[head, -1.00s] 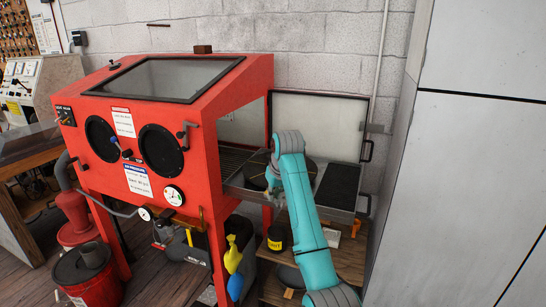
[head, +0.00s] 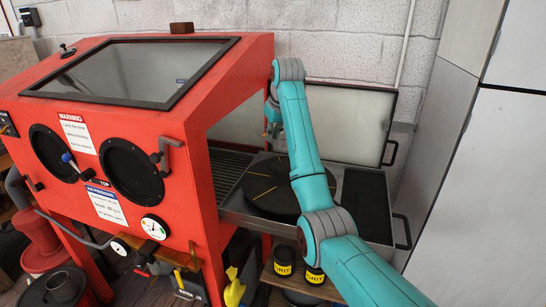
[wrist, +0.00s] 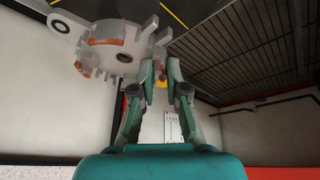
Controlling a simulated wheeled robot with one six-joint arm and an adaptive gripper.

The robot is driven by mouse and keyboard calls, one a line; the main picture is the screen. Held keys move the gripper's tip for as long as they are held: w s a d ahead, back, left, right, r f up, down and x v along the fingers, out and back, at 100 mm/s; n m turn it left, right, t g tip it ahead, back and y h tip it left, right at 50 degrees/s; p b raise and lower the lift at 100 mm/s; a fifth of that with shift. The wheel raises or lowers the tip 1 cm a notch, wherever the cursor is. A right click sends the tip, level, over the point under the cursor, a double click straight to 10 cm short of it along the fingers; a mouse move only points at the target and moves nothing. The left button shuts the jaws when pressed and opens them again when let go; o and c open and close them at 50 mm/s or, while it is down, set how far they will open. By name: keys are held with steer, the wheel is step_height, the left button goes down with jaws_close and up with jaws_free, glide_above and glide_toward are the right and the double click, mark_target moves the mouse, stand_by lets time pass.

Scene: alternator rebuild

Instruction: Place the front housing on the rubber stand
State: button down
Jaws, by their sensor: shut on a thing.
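The front housing (wrist: 112,48) is a grey, slotted metal casting with rusty brown patches and a flat lug with a hole. My gripper (wrist: 160,75) is shut on its edge in the wrist view. In the head view the gripper and housing are mostly hidden behind my arm, by the cabinet's open side. A black round disc (head: 262,190) with yellow lines, which looks like the rubber stand, lies flat on the pulled-out tray, partly behind my arm. The housing is apart from it. Part of a dark surface with a yellow line shows at the top of the wrist view.
The red blast cabinet (head: 190,110) stands left of my arm, its side door (head: 350,125) open. A slatted grate (head: 228,165) lies inside. A dark mat (head: 366,205) covers the tray's right part. Yellow-labelled black jars (head: 284,262) stand below. A grey panel (head: 480,180) bounds the right.

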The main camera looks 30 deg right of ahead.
steer(key=shift+w+d+f, duration=0.1)
steer(key=shift+w+f, duration=0.05)
steer(key=shift+w, duration=0.1)
steer(key=shift+f, duration=0.4)
step_height(320, 180, down, 9)
steer(key=shift+r, duration=0.1)
steer(key=c, duration=1.2)
jaws_free()
